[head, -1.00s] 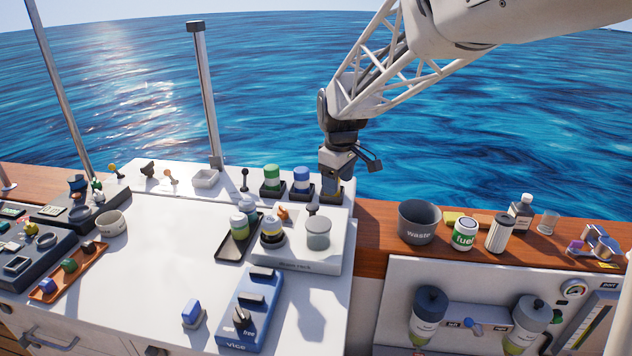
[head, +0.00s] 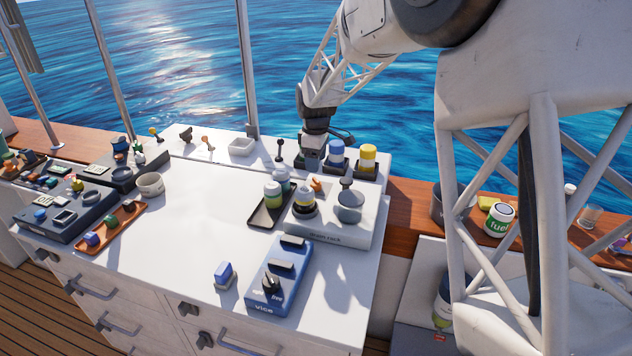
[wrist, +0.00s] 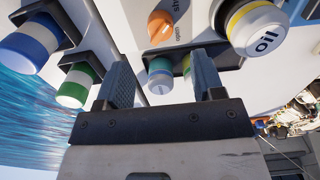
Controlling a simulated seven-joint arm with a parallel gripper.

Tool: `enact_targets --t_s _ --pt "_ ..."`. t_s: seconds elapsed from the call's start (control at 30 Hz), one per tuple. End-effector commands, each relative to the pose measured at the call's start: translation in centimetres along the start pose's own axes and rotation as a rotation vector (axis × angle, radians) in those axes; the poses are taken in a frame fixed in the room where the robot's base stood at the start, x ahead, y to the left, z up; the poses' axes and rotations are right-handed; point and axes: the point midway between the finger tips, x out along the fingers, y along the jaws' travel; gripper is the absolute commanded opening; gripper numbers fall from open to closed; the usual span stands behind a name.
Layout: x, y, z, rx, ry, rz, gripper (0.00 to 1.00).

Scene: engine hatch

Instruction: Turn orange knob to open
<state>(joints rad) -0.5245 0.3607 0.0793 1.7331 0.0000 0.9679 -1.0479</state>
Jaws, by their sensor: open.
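The orange knob (head: 317,184) sits on top of the white rack block (head: 335,231), near its back left corner. In the wrist view the orange knob (wrist: 160,26) stands beside printed lettering, just beyond and between my fingertips, with clear space around it. My gripper (wrist: 162,70) is open and empty, with its two fingers apart and not touching the knob. In the head view my gripper (head: 311,158) hangs behind the rack, close to the knob, and its fingertips are hard to make out there.
Blue-capped (head: 337,153) and yellow-capped (head: 367,158) canisters stand right of my gripper; blue (wrist: 30,42) and green (wrist: 76,86) ones are close left in the wrist view. The oil canister (wrist: 258,26) is right of the knob. A blue vice block (head: 279,275) lies in front.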

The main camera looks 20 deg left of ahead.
Motion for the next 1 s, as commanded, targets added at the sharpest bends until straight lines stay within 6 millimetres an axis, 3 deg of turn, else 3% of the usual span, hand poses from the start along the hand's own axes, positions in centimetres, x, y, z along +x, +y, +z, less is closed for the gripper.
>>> enact_targets --t_s 0.47,1.0 --pt "0.7 0.0 0.0 0.001 -0.001 -0.002 0.62" --pt "6.4 -0.1 0.1 0.001 -0.001 -0.002 0.62"
